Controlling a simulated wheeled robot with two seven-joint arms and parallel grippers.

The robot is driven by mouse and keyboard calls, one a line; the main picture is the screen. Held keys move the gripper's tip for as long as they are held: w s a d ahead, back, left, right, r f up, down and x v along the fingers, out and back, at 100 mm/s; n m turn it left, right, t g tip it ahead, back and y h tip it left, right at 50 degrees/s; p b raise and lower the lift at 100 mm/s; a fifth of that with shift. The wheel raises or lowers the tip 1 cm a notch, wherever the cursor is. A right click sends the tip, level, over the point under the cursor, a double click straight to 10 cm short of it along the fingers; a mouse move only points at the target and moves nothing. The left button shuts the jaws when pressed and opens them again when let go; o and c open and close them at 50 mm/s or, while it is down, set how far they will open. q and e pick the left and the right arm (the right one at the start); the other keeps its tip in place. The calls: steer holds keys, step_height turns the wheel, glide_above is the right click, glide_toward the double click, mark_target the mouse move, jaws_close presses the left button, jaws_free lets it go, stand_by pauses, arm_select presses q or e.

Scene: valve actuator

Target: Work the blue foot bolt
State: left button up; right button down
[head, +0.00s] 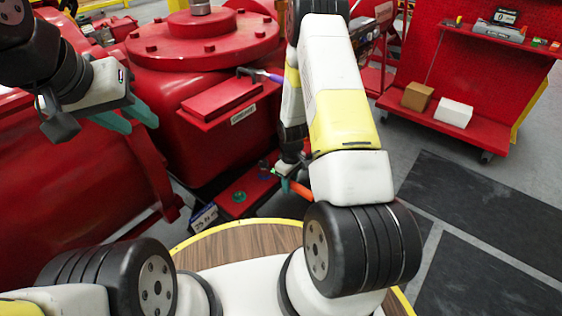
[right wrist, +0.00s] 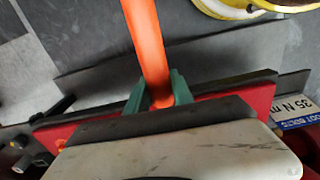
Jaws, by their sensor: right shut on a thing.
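The blue foot bolt (head: 263,165) is a small dark blue spot on the red foot plate (head: 238,208), just left of my right gripper. A green bolt (head: 239,197) sits nearer on the same plate. My right gripper (head: 282,172) is shut on an orange-handled tool (head: 301,189). In the right wrist view its green fingers (right wrist: 160,92) clasp the orange handle (right wrist: 147,45). The tool's working end is hidden, so I cannot tell whether it touches the bolt. My left gripper (head: 142,121) is open and empty, in the air at the left.
The large red valve body (head: 195,130) stands behind the foot. A tool with a purple handle (head: 268,76) lies at its red ledge (head: 222,97). A foot bolt label (head: 204,217) reads 35 N m in the right wrist view (right wrist: 297,112). A red cart (head: 455,110) stands at the right.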

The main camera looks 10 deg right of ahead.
steer(key=shift+s+a+m, duration=0.5)
steer(key=shift+a+m, duration=0.4)
steer(key=shift+s+a+m, duration=0.2)
steer(key=shift+a+m, duration=0.35)
steer(key=shift+s+a+m, duration=0.2)
steer(key=shift+a+m, duration=0.35)
steer(key=shift+s+a+m, duration=0.2)
steer(key=shift+a+m, duration=0.9)
steer(key=shift+a, duration=0.05)
